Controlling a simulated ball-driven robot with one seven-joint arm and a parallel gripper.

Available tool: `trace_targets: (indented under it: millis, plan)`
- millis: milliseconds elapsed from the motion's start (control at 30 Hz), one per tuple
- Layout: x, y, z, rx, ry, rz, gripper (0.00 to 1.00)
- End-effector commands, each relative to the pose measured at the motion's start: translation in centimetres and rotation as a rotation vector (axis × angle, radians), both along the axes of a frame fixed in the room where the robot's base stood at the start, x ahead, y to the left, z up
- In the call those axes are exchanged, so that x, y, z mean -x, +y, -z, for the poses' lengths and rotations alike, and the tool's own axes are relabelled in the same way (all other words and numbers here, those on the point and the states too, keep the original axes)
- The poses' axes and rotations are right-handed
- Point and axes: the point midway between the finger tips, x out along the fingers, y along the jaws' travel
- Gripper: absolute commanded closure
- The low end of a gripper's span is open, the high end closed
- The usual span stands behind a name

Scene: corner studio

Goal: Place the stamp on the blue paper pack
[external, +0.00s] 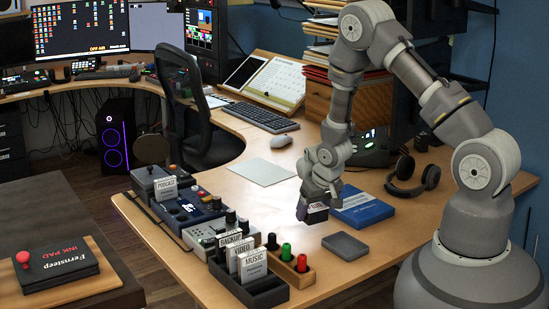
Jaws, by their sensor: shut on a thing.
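The blue paper pack (368,209) lies flat on the wooden desk, right of my gripper. My gripper (312,199) points down over the desk and is shut on a small dark block with a pale lower edge, which looks like the stamp (317,214). The block is at the pack's left edge in the picture. I cannot tell whether it touches the desk or the pack. My fingers hide its upper part.
A grey flat box (345,245) lies in front of the pack. A marker holder (292,265) and labelled boxes (248,270) stand at the front left. Headphones (413,177) lie to the right. A black ink pad box (58,264) sits on a separate table.

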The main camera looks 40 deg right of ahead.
Motion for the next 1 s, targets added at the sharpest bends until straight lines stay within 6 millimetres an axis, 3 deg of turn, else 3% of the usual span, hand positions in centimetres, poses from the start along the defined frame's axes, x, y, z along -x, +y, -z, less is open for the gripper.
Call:
trace_targets:
  millis: [167,267,367,600,700,833,1000]
  plan:
    - [0.6,-0.1,-0.1,0.0,-0.001,0.003,0.59]
    - [1.0,-1.2,-0.3,0.0,0.001,0.045,0.59]
    - [2.2,-4.0,-0.7,-0.001,0.004,0.157,0.59]
    - [7.2,-11.9,-2.3,-0.002,0.005,0.513,0.59]
    - [8.9,-13.8,-2.7,-0.001,0.002,0.612,0.59]
    - [9.8,-14.7,-2.9,0.0,0.001,0.664,0.59]
    - [9.3,-14.9,-2.8,-0.001,-0.001,0.666,0.59]
